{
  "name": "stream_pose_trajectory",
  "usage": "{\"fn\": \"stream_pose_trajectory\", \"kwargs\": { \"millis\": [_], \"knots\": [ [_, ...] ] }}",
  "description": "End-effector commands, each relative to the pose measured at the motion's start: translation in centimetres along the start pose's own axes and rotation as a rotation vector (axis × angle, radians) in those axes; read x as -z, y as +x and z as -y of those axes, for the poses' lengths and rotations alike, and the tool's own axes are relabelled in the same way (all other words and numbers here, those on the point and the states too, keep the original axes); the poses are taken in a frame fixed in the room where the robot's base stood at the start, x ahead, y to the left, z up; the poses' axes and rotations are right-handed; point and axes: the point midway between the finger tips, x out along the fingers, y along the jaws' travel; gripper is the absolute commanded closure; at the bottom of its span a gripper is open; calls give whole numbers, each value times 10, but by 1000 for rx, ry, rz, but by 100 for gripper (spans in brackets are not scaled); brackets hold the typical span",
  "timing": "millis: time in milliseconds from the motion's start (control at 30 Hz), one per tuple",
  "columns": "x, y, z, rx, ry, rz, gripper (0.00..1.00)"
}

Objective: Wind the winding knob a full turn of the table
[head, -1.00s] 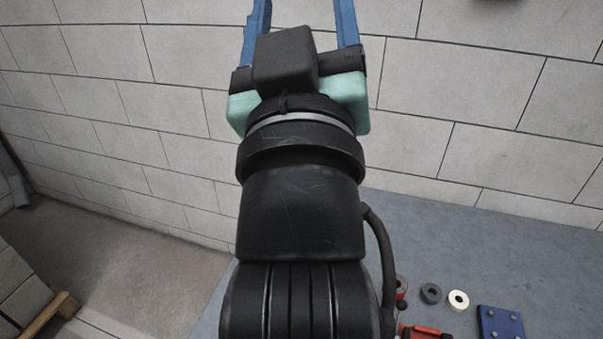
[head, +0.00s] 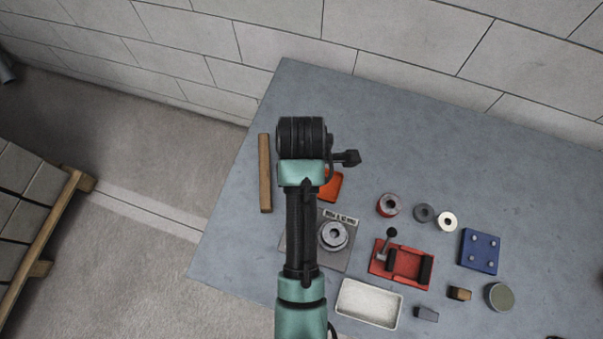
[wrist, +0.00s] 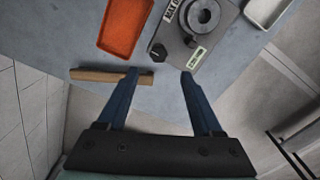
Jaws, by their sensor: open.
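My arm covers part of the plate in the head view. In the wrist view the turntable (wrist: 200,16) is at the top, and a small black knob (wrist: 158,52), which looks like the winding knob, sits at the plate's near corner. The knob is hidden in the head view. My gripper (wrist: 160,74) is open and empty, its two blue fingers apart. In the wrist view the knob appears just beyond and between the fingertips, apparently not touched.
A wooden bar (head: 265,172) lies left of the plate. An orange tray (head: 332,187) lies behind it and a white tray (head: 370,303) in front. A red fixture (head: 405,262), rings and a blue block (head: 480,250) are to the right. The table's back is clear.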

Motion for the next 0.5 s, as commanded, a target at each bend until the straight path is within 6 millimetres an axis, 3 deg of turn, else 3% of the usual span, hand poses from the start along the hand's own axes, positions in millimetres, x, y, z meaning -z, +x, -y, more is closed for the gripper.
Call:
{"fn": "stream_pose_trajectory", "kwargs": {
  "millis": [300, 500],
  "knots": [
    [0, 64, 0, 1, 2, 0, 33],
    [0, 86, 0, -1, 3, 0, 33]
  ]
}}
